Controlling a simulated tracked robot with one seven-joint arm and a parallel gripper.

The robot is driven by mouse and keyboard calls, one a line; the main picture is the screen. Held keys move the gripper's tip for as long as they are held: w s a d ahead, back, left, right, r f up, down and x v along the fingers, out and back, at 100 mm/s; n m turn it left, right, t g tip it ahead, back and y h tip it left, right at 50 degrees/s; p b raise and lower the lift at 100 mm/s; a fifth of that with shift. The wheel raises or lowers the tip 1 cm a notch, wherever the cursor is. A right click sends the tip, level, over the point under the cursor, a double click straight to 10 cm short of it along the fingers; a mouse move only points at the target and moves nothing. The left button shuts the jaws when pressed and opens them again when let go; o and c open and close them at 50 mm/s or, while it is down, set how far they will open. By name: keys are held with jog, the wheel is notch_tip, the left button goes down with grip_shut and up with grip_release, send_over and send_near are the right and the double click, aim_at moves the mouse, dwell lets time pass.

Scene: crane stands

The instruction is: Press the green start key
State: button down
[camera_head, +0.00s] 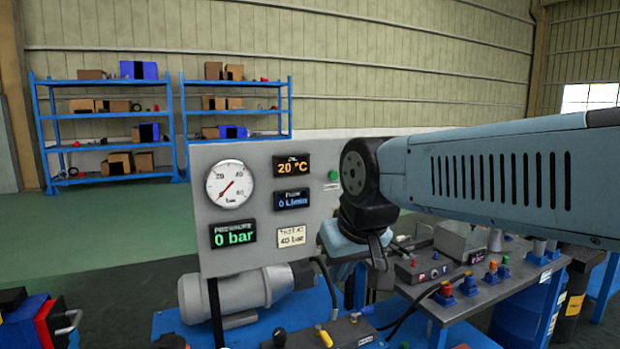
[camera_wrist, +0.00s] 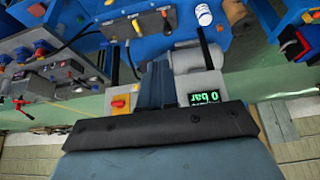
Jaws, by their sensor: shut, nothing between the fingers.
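A small round green button (camera_head: 333,175) sits near the upper right of the grey gauge panel (camera_head: 240,168) in the head view, with a pale label below it. I cannot read that label. My gripper (camera_wrist: 156,68) is shut and empty in the wrist view, its fingers together and pointing over the bench. In the head view my wrist hangs in front of the panel's right edge, below the green button and apart from it. The green button does not show in the wrist view. A red button on a yellow base (camera_wrist: 121,103) shows beside my fingers there.
The panel carries a pressure gauge (camera_head: 231,185) and a 0 bar display (camera_head: 233,235). A grey motor (camera_head: 235,293) stands below it. A bench with knobs and valves (camera_head: 480,295) is at right. Blue shelves (camera_head: 105,118) stand far back; the floor before them is clear.

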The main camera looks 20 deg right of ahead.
jog(key=w+d+r+m+t+h, duration=0.2)
jog(key=w+d, duration=0.7)
jog(key=w, duration=0.5)
jog(key=w+d+r+m+t+h, duration=0.1)
jog(key=w+d+r+m+h, duration=0.2)
jog(key=w+d, duration=0.7)
jog(key=w, duration=0.4)
jog(key=shift+d+r+m+t, duration=0.15)
jog(key=shift+r+m+t, duration=0.15)
jog(key=shift+t, duration=0.1)
jog(key=shift+w, duration=0.15)
send_near(338, 176)
jog(key=w+f, duration=0.1)
jog(key=d+f, duration=0.1)
jog(key=f, duration=0.1)
jog(key=w+d+f, duration=0.1)
jog(key=f, duration=0.1)
jog(key=shift+w, duration=0.35)
jog(key=shift+w, duration=0.1)
jog(key=shift+w, duration=0.3)
